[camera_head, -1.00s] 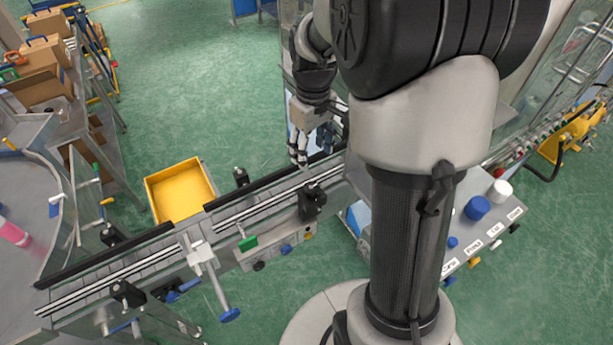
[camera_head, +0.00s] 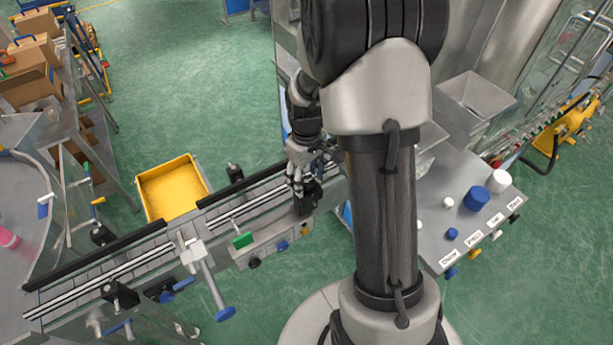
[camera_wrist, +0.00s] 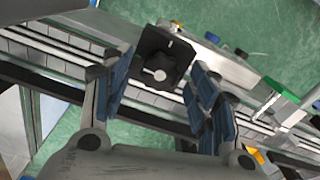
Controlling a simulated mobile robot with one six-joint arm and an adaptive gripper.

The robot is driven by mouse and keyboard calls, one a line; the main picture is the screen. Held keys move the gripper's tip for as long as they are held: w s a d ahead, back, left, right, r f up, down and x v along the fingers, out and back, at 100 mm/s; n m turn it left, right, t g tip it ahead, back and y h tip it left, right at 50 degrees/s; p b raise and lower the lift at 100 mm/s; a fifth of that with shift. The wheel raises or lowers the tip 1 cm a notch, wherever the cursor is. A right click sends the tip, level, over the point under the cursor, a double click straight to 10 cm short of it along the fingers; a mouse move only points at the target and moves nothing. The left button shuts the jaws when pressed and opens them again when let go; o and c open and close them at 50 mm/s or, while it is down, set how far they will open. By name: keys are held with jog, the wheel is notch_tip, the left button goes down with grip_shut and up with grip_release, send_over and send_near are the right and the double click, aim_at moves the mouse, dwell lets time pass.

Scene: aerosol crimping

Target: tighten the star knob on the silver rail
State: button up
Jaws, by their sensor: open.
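The silver rail (camera_head: 262,203) runs along the conveyor, and in the wrist view the rail (camera_wrist: 62,62) crosses diagonally. A black star knob (camera_wrist: 160,70) with a light round centre sits on a black bracket (camera_wrist: 178,47) at the rail. In the head view the black bracket (camera_head: 305,198) is partly covered by my fingers. My gripper (camera_head: 299,186) is open over it. In the wrist view the blue-padded fingers of my gripper (camera_wrist: 162,82) stand apart on either side of the knob, with nothing held. I cannot tell whether they reach its height.
A green-handled lever (camera_head: 243,240) and a white clamp with a blue-ended bar (camera_head: 205,266) stand along the rail to the left. A yellow bin (camera_head: 172,190) is on the floor behind. A control panel (camera_head: 470,225) with blue and white buttons stands right.

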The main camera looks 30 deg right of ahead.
jog(key=shift+c, duration=0.2)
jog(key=c, duration=1)
jog(key=shift+c, duration=0.2)
jog(key=shift+m, duration=0.3)
jog(key=m, duration=0.3)
jog(key=shift+m, duration=0.4)
jog(key=m, duration=0.4)
jog(key=shift+m, duration=0.3)
jog(key=m, duration=0.8)
jog(key=shift+m, duration=0.6)
